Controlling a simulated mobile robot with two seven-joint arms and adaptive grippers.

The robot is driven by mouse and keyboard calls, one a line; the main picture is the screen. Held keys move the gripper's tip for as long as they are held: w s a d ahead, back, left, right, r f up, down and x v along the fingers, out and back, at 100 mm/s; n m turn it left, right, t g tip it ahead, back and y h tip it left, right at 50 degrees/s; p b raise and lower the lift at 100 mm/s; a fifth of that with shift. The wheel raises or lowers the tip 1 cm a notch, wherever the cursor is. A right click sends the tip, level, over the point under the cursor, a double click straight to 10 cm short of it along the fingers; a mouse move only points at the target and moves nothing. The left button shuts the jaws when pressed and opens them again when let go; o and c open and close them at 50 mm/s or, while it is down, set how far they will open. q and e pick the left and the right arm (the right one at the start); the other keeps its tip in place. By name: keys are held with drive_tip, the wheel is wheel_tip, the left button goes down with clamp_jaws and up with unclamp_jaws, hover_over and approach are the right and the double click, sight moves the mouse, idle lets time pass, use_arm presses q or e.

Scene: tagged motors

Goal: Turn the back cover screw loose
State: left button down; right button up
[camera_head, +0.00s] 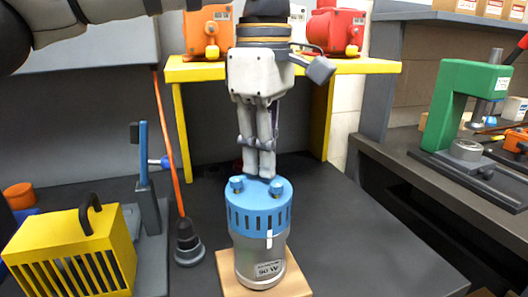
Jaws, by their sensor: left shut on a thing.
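A motor (260,256) stands upright on a wooden block, with a silver body and a slotted blue cover (248,217) on top. Two blue screws stand up from the cover, one at the left (236,185) and one at the right (277,187). My left gripper (258,174) points straight down over the back part of the cover, between and behind these two screws. Its fingers are close together, shut on the back cover screw, which they hide. My right gripper is not in view.
A yellow shelf (370,67) behind carries an orange motor (208,32) and a red motor (336,31). A yellow slotted box (75,252) and a dark cone-shaped tool (188,245) on an orange cord are left. A green press (463,100) stands right. The dark table right of the motor is clear.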

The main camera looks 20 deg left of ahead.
use_arm(q)
drive_tip(key=n, duration=0.6)
drive_tip(key=shift+f, duration=0.25)
drive_tip(key=n, duration=0.6)
drive_tip(key=shift+f+n, duration=0.1)
drive_tip(key=shift+n, duration=0.3)
drive_tip(key=n, duration=1.1)
drive_tip(key=shift+n, duration=0.4)
drive_tip(key=c, duration=1.6)
unclamp_jaws()
drive_tip(key=shift+r, duration=0.2)
drive_tip(key=shift+r, duration=0.1)
